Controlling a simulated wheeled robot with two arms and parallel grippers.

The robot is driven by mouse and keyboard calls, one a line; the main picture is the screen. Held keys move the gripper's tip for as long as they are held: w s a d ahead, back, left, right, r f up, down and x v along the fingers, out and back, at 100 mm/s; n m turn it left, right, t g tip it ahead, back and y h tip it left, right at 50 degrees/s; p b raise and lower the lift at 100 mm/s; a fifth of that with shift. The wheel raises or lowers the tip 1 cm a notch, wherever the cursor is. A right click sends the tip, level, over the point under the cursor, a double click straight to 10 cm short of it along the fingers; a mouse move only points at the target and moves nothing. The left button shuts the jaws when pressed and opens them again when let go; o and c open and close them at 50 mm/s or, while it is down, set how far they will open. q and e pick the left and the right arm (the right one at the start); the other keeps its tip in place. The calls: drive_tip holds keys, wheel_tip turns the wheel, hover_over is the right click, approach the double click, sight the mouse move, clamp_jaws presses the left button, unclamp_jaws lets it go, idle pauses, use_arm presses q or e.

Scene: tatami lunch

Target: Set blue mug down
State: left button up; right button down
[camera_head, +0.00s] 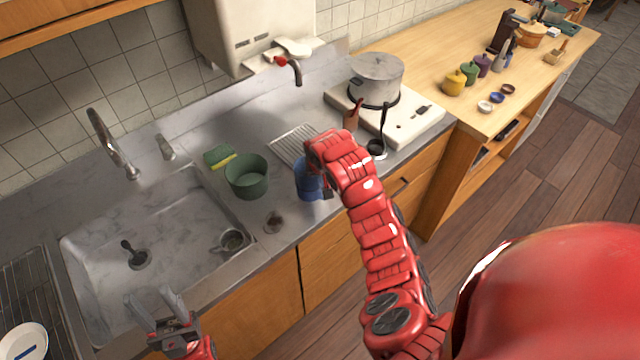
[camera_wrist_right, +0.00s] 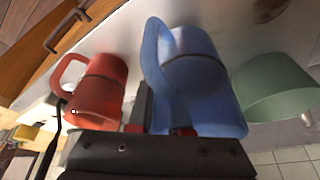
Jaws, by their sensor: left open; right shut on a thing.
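The blue mug (camera_head: 308,184) is at the front of the steel counter, right of the green bowl (camera_head: 246,177). My right arm partly hides it in the head view. In the right wrist view the blue mug (camera_wrist_right: 205,85) fills the middle, its handle to the left. My right gripper (camera_wrist_right: 160,118) is shut on it; the exact grip is partly hidden. Whether its base touches the counter I cannot tell. My left gripper (camera_head: 160,308) is open and empty over the sink's front edge.
A red mug (camera_wrist_right: 98,90) stands close beside the blue mug in the right wrist view. The sink (camera_head: 180,215) lies left, holding a metal cup (camera_head: 231,241). A pot (camera_head: 376,80) stands on the stove. A small brown item (camera_head: 273,222) lies near the counter's front edge.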

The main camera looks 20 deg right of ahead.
sight(320, 186)
wheel_tip(320, 186, down, 3)
drive_tip(key=shift+s+f+p, duration=0.1)
drive_tip(key=shift+p, duration=0.8)
drive_tip(key=shift+f, duration=0.15)
drive_tip(key=shift+f, duration=0.2)
drive_tip(key=c, duration=0.8)
unclamp_jaws()
drive_tip(key=shift+r, duration=0.1)
drive_tip(key=shift+c, duration=0.2)
